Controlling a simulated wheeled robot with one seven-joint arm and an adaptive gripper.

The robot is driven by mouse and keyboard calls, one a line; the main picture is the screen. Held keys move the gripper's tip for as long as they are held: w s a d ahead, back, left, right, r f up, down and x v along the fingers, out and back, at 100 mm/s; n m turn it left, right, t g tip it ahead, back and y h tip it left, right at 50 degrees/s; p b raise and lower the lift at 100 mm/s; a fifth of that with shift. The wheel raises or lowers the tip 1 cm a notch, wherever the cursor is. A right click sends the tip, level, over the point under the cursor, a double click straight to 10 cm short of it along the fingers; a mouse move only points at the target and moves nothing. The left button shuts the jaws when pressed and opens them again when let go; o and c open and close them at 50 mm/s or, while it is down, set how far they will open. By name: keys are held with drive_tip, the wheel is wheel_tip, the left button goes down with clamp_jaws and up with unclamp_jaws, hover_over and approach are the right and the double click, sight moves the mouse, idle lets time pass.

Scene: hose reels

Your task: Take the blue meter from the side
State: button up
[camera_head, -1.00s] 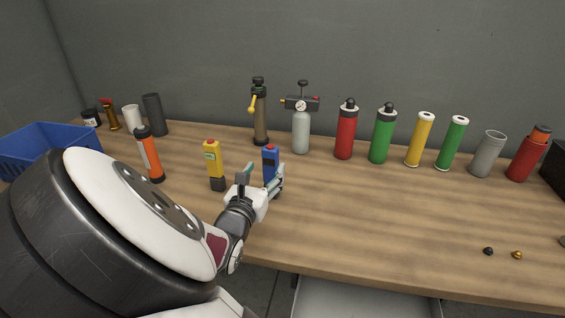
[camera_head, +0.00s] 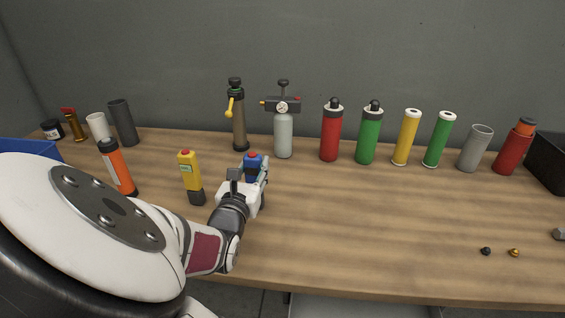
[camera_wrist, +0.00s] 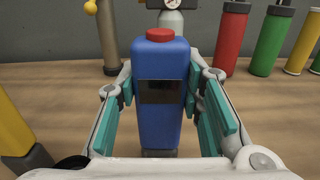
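The blue meter (camera_wrist: 160,110) stands upright on the wooden table, with a red button on top and a dark screen on its face. In the wrist view it is between the two teal-padded fingers of my gripper (camera_wrist: 165,112). A gap shows on the right side, and the left pad is close to the meter. The fingers look open around it. In the head view my gripper (camera_head: 250,180) covers most of the blue meter (camera_head: 252,160); only its upper part shows.
A yellow meter (camera_head: 190,175) stands close to the left of my gripper. An orange cylinder (camera_head: 117,168) is farther left. Behind are a brown pump (camera_head: 238,118) and a grey gas bottle (camera_head: 283,135). Red, green and yellow cylinders line the back right. The front middle of the table (camera_head: 350,225) is clear.

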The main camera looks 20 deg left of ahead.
drive_tip(key=shift+c, duration=1.1)
drive_tip(key=shift+r, duration=0.1)
